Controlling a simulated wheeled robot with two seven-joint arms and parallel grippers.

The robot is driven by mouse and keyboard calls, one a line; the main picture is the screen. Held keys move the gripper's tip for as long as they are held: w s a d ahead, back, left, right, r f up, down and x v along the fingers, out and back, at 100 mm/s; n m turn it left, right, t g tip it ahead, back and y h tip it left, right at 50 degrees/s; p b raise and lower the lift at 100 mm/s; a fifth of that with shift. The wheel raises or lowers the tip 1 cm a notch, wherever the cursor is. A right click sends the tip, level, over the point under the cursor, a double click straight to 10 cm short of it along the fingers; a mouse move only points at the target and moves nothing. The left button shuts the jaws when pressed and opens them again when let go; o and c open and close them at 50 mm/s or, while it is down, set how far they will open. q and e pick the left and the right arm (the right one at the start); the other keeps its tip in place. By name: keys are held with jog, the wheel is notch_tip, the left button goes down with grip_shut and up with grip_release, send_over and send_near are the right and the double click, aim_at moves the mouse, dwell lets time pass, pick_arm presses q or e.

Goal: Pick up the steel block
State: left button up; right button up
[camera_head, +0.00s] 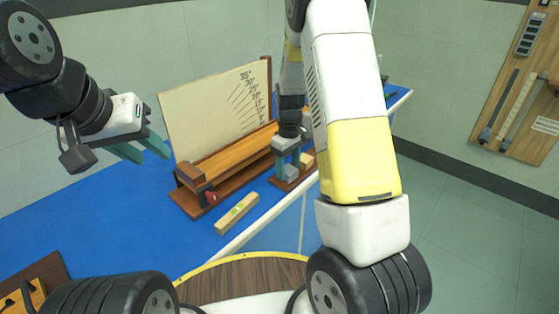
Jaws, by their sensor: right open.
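The steel block (291,174) is a small grey block on a dark wooden base at the right end of the bench apparatus. My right gripper (288,164) points down over it with its teal fingers open. The fingertips are right at the block, and one finger partly overlaps it in the picture. I cannot tell whether they touch it. My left gripper (142,153) is open and empty, held above the blue bench at the left, well away from the block.
A wooden ramp (232,157) with a marked angle board (217,108) stands left of the block. A wooden spirit level (237,213) lies in front on the blue bench top (130,215). A pale wooden piece (307,160) is just right of my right gripper. The bench's front edge is close.

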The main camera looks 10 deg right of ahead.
jog(key=shift+f, duration=0.55)
grip_shut()
jog(key=shift+r, duration=0.1)
